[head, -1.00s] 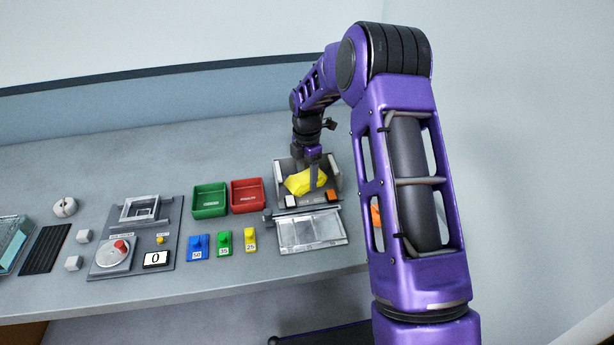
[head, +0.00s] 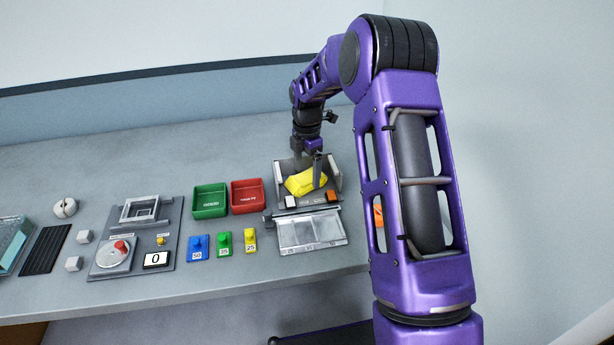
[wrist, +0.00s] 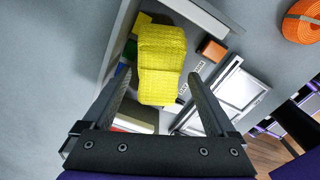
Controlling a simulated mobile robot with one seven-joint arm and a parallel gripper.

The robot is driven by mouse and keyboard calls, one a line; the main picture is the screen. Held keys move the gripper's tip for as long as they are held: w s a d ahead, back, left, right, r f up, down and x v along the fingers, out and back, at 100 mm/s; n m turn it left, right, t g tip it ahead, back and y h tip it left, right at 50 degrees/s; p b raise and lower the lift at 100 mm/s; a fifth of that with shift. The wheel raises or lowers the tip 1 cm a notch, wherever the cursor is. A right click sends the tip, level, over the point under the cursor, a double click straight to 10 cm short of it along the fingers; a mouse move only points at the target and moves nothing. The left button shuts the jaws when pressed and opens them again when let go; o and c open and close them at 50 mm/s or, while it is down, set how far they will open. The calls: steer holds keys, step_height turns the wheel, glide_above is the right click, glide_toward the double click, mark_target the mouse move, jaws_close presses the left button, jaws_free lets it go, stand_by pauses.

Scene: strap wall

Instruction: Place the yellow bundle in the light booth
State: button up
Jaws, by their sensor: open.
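The yellow bundle (head: 303,183) lies inside the grey open-topped light booth (head: 336,178). In the wrist view the yellow bundle (wrist: 162,62) sits between and beyond my fingertips, with the booth wall (wrist: 205,17) beside it. My gripper (head: 308,160) is over the booth, fingers pointing down. In the wrist view my gripper (wrist: 158,82) has its fingers spread apart, one on each side of the bundle. Whether a finger touches the bundle I cannot tell. The booth's silver flap (head: 311,231) lies folded down in front.
A green bin (head: 210,201) and a red bin (head: 247,196) stand left of the booth. Blue, green and yellow weights (head: 223,243) stand in front of them. A panel with a dial (head: 115,254) is further left. An orange strap coil (wrist: 302,21) lies right of the booth.

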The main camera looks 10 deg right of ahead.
mark_target(307, 176)
step_height(307, 176, up, 10)
stand_by(0.3)
